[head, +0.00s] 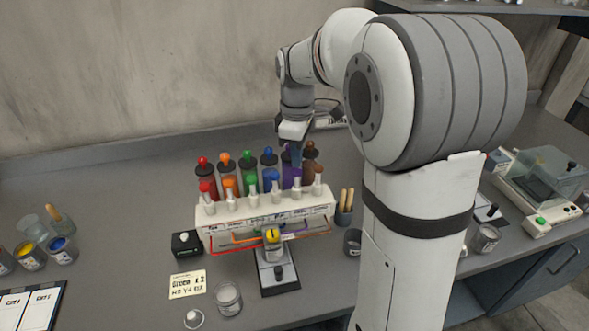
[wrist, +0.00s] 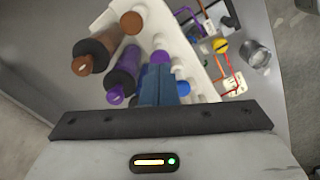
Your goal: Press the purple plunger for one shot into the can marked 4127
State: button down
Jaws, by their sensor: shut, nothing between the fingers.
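The purple plunger (wrist: 160,57) is a round knob on the white dispenser rack (wrist: 205,85), between a brown knob (wrist: 131,22) and a blue knob (wrist: 184,87). My gripper (wrist: 158,75) is shut and empty, its blue fingers pointing at the rack with their tips close by the purple knob. I cannot tell whether they touch it. In the head view my gripper (head: 296,158) is over the purple part of the rack (head: 265,213). A small yellow-topped item (head: 272,236) sits in front of the rack on a dark stand. No marking 4127 is readable.
Coloured bottles stand behind the rack, including a purple one (wrist: 121,75) and a brown one (wrist: 90,57). A brush cup (head: 344,216) stands right of the rack.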

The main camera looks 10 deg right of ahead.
jog(key=shift+r+p, duration=1.8)
jog(key=shift+r, duration=0.65)
jog(key=s+f+m+t, duration=0.2)
jog(key=s+m, duration=1)
jog(key=s, duration=0.9)
jog(key=shift+s+a+t, duration=0.25)
jog(key=shift+s+t, duration=0.15)
jog(key=shift+t, duration=0.3)
